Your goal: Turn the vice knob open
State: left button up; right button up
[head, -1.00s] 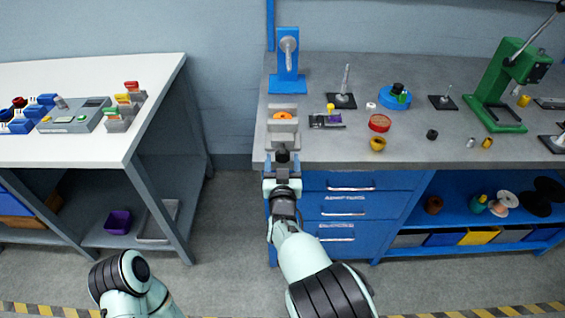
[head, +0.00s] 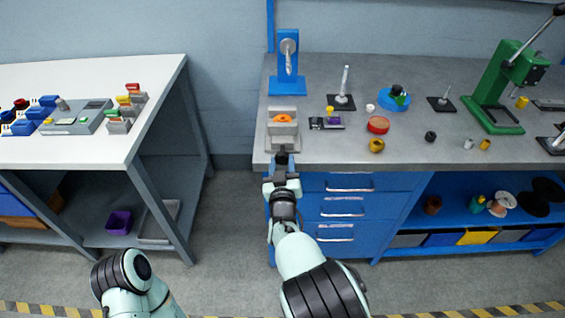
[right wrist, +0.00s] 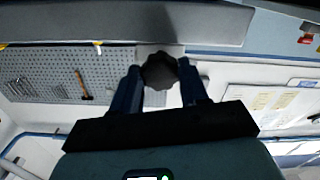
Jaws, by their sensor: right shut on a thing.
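The grey vice (head: 283,130) stands at the front left edge of the grey workbench, with an orange round piece (head: 282,118) between its jaws. The dark vice knob (head: 281,158) sits at the bench's front edge. It also shows as a dark lobed knob (right wrist: 160,70) in the right wrist view. My right gripper (head: 281,165) reaches it from the front and is shut on it, one finger on each side. My left arm shows at the bottom left of the head view, but its gripper is out of view.
Behind the vice stands a blue bracket (head: 288,62). To its right lie a small black and purple part (head: 327,123), a red round dish (head: 378,125) and a yellow ring (head: 376,145). Blue drawers (head: 340,205) are below the bench. A white table (head: 90,75) stands at left.

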jog(key=n+p, duration=0.1)
jog(key=n, duration=0.2)
jog(key=shift+r+n+p, duration=0.1)
jog(key=shift+n+p, duration=0.2)
jog(key=shift+p, duration=0.05)
jog(key=n+p, duration=0.1)
jog(key=n, duration=0.2)
jog(key=shift+n, duration=0.3)
jog(key=shift+n+p, duration=0.55)
jog(key=shift+n, duration=1.05)
jog(key=o, duration=1.1)
jog(key=shift+c, duration=0.2)
jog(key=s, duration=1.3)
jog(key=shift+s+b, duration=0.2)
jog(key=shift+b, duration=0.2)
